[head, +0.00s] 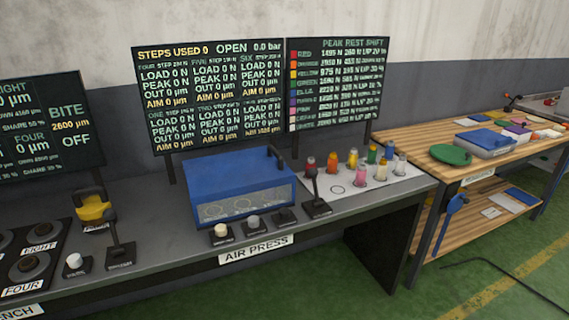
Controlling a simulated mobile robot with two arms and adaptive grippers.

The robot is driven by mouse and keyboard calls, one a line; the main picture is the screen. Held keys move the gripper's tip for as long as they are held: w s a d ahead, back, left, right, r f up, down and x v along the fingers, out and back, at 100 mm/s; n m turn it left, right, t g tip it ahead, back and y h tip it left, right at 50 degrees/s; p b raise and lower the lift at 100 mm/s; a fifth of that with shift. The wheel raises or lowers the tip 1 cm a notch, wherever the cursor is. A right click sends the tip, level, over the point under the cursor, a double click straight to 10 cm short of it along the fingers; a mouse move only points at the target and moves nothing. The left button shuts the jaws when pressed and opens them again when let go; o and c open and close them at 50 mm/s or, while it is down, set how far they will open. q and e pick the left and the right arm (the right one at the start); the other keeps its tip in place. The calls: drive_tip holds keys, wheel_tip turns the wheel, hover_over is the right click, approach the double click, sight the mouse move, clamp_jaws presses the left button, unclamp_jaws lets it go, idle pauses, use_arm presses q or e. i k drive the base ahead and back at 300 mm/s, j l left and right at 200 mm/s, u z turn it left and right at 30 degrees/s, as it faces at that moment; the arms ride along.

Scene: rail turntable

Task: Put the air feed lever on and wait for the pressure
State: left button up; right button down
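The air press (240,183), a blue box with a clear front, stands on the grey bench (165,205). A black upright lever (315,195) stands on a small base at its right front. A second black upright lever (116,246) stands left of the press. Their small labels are too small to read, so I cannot tell which is the air feed lever. The middle screen (215,95) reads STEPS USED 0, OPEN and 0.0 bar. Neither of my grippers is in view.
Several coloured pegs stand on a white sheet (398,183) right of the press. Knobs on small bases (252,226) line the front edge. A yellow part (92,208) sits left. A wooden bench (405,137) with a green disc (450,154) stands right. Green floor (450,265) is open in front.

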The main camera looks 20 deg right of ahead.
sight(312, 172)
drive_tip(key=i+l+u, duration=0.2)
drive_tip(key=l+u, duration=0.15)
drive_tip(key=l, duration=0.7)
drive_tip(key=i+l+u, duration=0.1)
drive_tip(key=l+u, duration=0.3)
drive_tip(key=l, duration=2.8)
